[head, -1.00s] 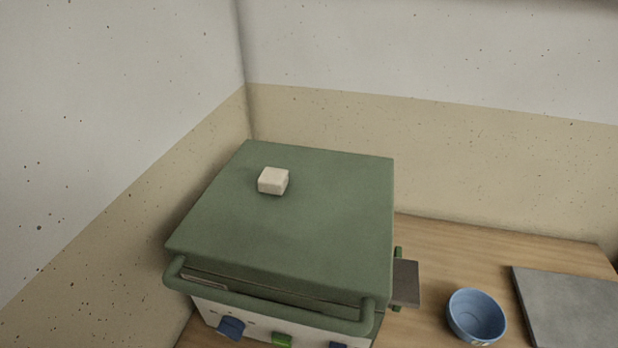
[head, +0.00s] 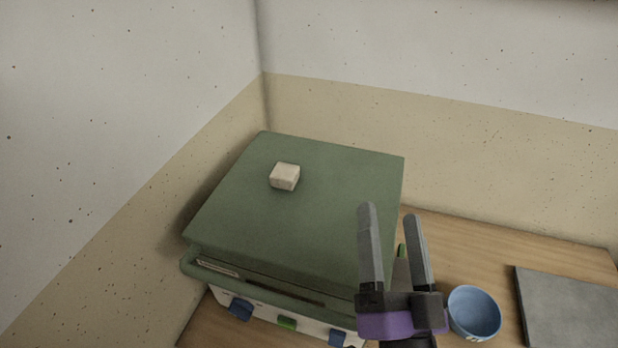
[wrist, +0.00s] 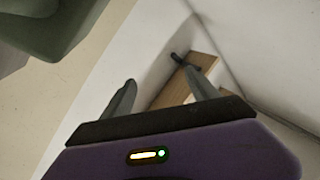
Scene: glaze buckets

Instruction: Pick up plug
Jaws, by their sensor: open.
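A small cream block (head: 285,176), which I take to be the plug, sits on the flat green lid of a box-like appliance (head: 310,205) in the head view. My gripper (head: 390,212) is open and empty, with its two grey fingers pointing up in the picture. It is in front of the lid's right edge, to the right of and below the block in the picture. In the wrist view my gripper (wrist: 160,92) shows its two fingers apart with nothing between them. The block is not seen in the wrist view.
The appliance stands on a wooden counter (head: 470,250) in a wall corner, with blue and green knobs on its front. A blue bowl (head: 474,312) and a grey slab (head: 570,308) lie to the right. The lid around the block is clear.

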